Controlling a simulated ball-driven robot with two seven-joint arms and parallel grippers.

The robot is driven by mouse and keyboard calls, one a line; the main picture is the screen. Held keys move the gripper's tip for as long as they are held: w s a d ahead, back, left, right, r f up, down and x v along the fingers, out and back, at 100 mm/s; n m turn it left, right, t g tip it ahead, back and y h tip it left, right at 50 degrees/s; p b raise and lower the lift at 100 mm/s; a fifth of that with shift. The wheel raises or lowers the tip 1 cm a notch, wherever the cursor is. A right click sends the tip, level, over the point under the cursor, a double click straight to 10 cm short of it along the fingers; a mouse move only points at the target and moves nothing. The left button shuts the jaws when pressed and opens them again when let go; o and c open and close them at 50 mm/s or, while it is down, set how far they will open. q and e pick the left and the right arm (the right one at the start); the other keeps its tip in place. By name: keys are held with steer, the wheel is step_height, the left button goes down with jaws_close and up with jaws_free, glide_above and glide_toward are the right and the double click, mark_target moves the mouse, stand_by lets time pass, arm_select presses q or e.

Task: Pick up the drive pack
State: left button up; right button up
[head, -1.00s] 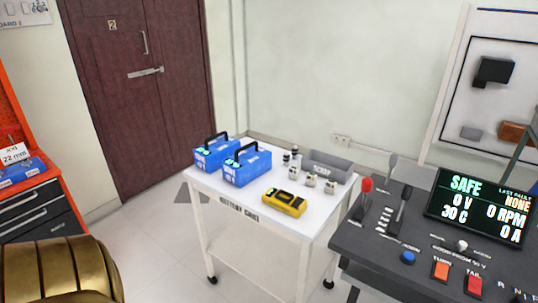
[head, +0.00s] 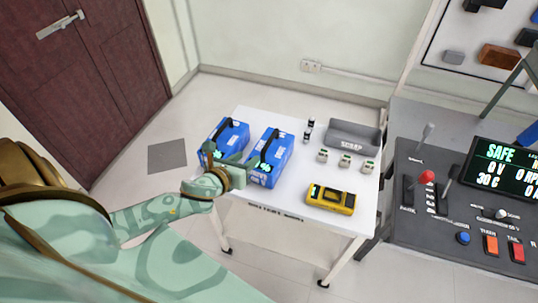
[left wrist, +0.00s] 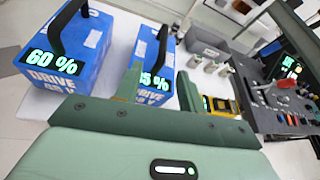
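Two blue drive packs with black top handles stand side by side on the white battery cart (head: 235,212). The left drive pack (head: 231,138) reads 60 % in the left wrist view (left wrist: 97,55). The right drive pack (head: 275,162) shows a partly hidden reading ending in 5 % in the left wrist view (left wrist: 152,50). My left gripper (head: 234,160) is open and empty at the near side of the packs. Its fingers partly cover their fronts in the head view. In the left wrist view the right pack shows beyond the finger gap (left wrist: 160,74). My right gripper is out of view.
A yellow meter (head: 331,199) lies at the cart's front right. Several small pale parts stand before a grey scrap tray (head: 353,137), with small dark cylinders (head: 308,130) beside it. A control console (head: 450,225) adjoins the cart on the right.

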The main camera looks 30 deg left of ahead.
mark_target(267, 144)
arm_select(q)
steer(key=b+x, duration=0.1)
steer(key=x, duration=0.7)
steer(key=shift+d+f, duration=0.1)
steer(key=shift+w+f+b, duration=0.15)
steer(key=shift+w+b, duration=0.2)
steer(key=shift+w, duration=0.3)
steer(key=b+x, duration=0.1)
steer(key=x, duration=0.3)
steer(key=shift+w+d, duration=0.15)
steer(key=shift+w, duration=0.45)
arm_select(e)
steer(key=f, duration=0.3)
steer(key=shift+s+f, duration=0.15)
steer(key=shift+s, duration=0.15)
arm_select(q)
steer(key=shift+s, duration=0.1)
jaws_close()
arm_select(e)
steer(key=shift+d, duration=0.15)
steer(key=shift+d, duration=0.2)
